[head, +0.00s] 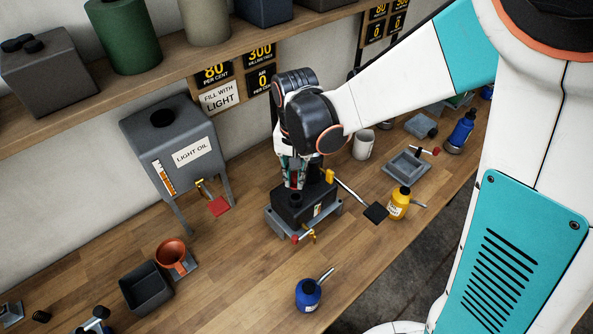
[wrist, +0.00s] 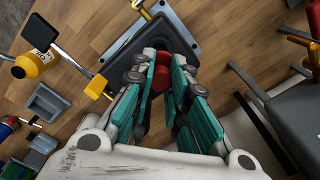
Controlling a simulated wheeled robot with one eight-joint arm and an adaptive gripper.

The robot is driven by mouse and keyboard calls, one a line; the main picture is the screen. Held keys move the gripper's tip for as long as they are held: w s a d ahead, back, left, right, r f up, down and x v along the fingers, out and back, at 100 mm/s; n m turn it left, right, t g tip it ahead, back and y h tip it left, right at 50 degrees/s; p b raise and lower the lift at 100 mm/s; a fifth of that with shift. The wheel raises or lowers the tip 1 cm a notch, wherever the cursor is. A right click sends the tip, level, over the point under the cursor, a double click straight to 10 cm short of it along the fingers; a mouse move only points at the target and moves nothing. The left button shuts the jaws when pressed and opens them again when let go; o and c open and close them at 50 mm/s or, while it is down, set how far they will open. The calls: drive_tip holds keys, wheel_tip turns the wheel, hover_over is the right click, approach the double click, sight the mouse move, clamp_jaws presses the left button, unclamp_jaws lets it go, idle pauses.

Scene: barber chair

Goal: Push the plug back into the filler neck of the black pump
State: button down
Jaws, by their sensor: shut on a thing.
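The black pump (head: 318,204) stands on a grey base on the bench. It also shows in the wrist view (wrist: 125,47), beyond my fingers. My gripper (head: 293,184) points down over the pump's top. In the wrist view my gripper (wrist: 161,76) is shut on a dark red piece, the plug (wrist: 160,82), held between its fingertips. A short black neck (head: 295,199) shows on the pump's top in the head view, just in front of the fingers. Whether the plug touches or sits in a neck is hidden by the fingers.
A yellow bottle (head: 398,204) and a black-ended lever (head: 375,212) are right of the pump. A blue oil can (head: 308,294) stands in front. The grey light oil tank (head: 175,145) is at left, with an orange funnel (head: 172,253) nearer. Bare bench lies between.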

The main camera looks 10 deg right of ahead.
sight(295, 186)
drive_tip(key=shift+f+b, duration=1.75)
drive_tip(key=shift+f, duration=0.8)
drive_tip(key=shift+f+b, duration=0.2)
drive_tip(key=shift+b, duration=0.5)
idle(0.5)
idle(0.3)
drive_tip(key=c, duration=1)
unclamp_jaws()
drive_tip(key=shift+r, duration=0.15)
drive_tip(key=shift+r+p, duration=2.25)
drive_tip(key=shift+r, duration=1.2)
